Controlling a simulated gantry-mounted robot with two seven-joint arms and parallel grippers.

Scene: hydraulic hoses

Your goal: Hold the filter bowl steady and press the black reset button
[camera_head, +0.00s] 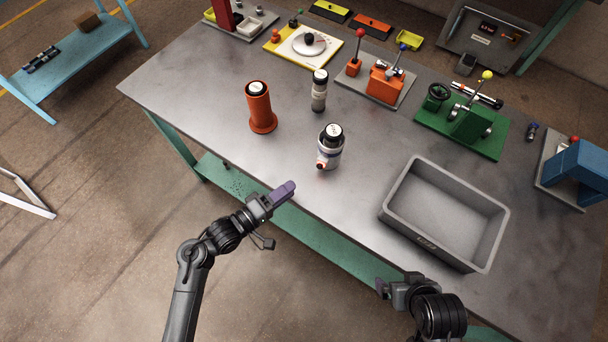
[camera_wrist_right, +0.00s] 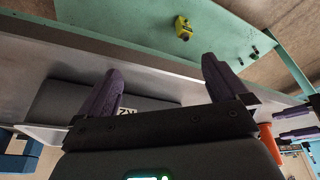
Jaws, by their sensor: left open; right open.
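A short silver canister (camera_head: 329,153) with a black cap, likely the filter bowl, stands upright on the table's middle. A small red part shows low on its side; I cannot make out a separate black reset button. My left gripper (camera_head: 288,189) is open and empty, to the lower left of the canister and apart from it, near the table's front edge. My right gripper (camera_head: 381,287) is at the front edge below the grey bin. In the right wrist view its purple fingers (camera_wrist_right: 162,66) are spread with nothing between them.
A grey bin (camera_head: 396,208) stands right of the canister. An orange cylinder (camera_head: 261,108) and a slim silver cylinder (camera_head: 319,96) stand behind it. A green lever unit (camera_head: 468,124) and an orange lever unit (camera_head: 384,82) sit farther back. The table's left part is clear.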

